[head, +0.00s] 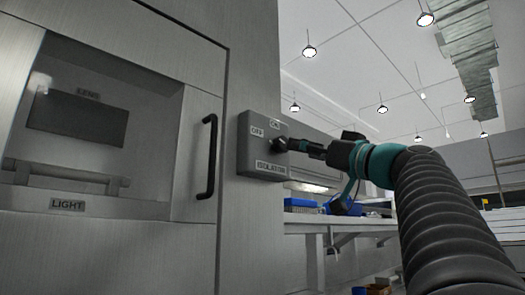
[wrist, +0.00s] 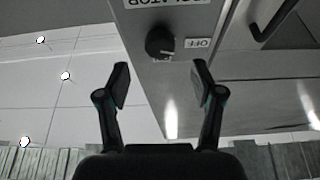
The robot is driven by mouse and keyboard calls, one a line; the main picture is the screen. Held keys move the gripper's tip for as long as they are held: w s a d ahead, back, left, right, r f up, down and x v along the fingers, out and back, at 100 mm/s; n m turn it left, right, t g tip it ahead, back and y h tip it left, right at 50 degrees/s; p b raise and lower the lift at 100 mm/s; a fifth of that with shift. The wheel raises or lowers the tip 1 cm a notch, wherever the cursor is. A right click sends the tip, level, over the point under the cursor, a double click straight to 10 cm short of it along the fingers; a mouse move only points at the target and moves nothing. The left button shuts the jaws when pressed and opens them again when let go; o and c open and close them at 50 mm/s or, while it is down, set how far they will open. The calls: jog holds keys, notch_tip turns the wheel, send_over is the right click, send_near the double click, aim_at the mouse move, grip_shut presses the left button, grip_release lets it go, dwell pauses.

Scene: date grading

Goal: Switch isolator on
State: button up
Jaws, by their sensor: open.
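The isolator is a grey box (head: 257,160) on the side of the steel cabinet, with OFF, ON and ISOLATOR labels. Its black round knob (wrist: 159,42) sits on the box face, beside the OFF label (wrist: 198,43) in the wrist view. The knob's exact pointing direction is hard to tell. My gripper (wrist: 161,72) is open, its two fingers apart and empty, with the knob ahead between them in the picture. In the head view my gripper (head: 297,146) reaches in from the right to the knob and partly hides it.
A LIGHT label (head: 67,204) is below the window. A bench (head: 335,222) with blue bins (head: 301,204) lies behind, to the right.

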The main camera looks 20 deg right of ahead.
aim_at(285, 145)
jog(key=p+x, duration=0.2)
jog(key=x, duration=0.4)
jog(key=shift+w+a+r, duration=0.1)
jog(key=shift+w, duration=0.1)
jog(key=c, duration=1.1)
jog(key=shift+c, duration=0.2)
